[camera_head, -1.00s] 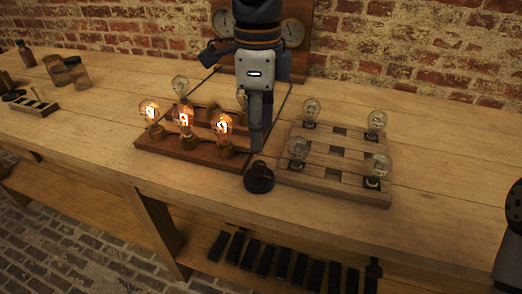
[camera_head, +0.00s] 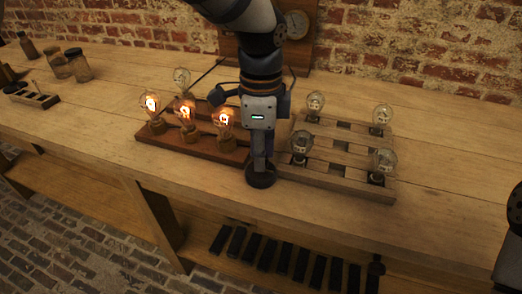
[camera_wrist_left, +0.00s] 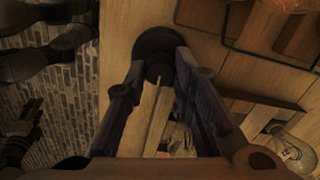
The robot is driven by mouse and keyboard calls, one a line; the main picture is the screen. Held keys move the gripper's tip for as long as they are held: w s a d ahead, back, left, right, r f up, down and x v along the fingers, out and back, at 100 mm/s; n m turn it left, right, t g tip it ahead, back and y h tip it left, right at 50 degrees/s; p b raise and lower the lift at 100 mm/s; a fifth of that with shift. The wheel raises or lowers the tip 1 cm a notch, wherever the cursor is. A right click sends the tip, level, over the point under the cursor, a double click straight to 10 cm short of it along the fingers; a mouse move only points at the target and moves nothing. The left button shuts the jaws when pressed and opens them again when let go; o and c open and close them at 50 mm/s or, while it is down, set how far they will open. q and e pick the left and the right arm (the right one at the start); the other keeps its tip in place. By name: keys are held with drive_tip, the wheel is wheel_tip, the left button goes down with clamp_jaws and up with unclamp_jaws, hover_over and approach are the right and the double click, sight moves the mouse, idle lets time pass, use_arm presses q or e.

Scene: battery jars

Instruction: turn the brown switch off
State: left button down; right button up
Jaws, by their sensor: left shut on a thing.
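The brown switch (camera_head: 261,181) is a small, dark round-based thing near the front edge of the bench, between the two bulb boards. My left gripper (camera_head: 261,165) points down over it and is shut on its knob. The fingers hide most of the knob in the head view. In the left wrist view the switch's round base (camera_wrist_left: 150,45) shows beyond the fingertips, which stand on either side of the knob. Which way the knob is turned cannot be made out.
Left of the switch is a reddish board (camera_head: 190,148) with three lit bulbs and at least one unlit bulb. Right of it is a pale slatted board (camera_head: 340,180) with several unlit bulbs. Jars (camera_head: 78,66) stand far left. The bench front (camera_head: 215,205) is clear.

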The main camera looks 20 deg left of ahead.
drive_tip(key=shift+r, duration=0.1)
use_arm(q)
drive_tip(key=n+p, duration=0.1)
drive_tip(key=n, duration=0.2)
drive_tip(key=shift+r+p, duration=0.2)
drive_tip(key=shift+p, duration=0.1)
drive_tip(key=n+p, duration=0.1)
drive_tip(key=n, duration=0.2)
drive_tip(key=shift+f+n, duration=0.1)
drive_tip(key=shift+n, duration=0.3)
drive_tip(key=n, duration=0.4)
drive_tip(key=shift+f+n, duration=0.15)
drive_tip(key=shift+n, duration=0.15)
drive_tip(key=n, duration=0.6)
use_arm(e)
drive_tip(key=shift+t, duration=0.8)
drive_tip(key=w+r, duration=0.1)
drive_tip(key=w, duration=0.1)
drive_tip(key=w+r, duration=0.1)
drive_tip(key=r, duration=0.1)
drive_tip(key=shift+w+r, duration=0.15)
drive_tip(key=shift+w, duration=0.2)
use_arm(q)
drive_tip(key=shift+n, duration=0.4)
drive_tip(key=c, duration=1.3)
unclamp_jaws()
drive_tip(key=shift+c, duration=0.2)
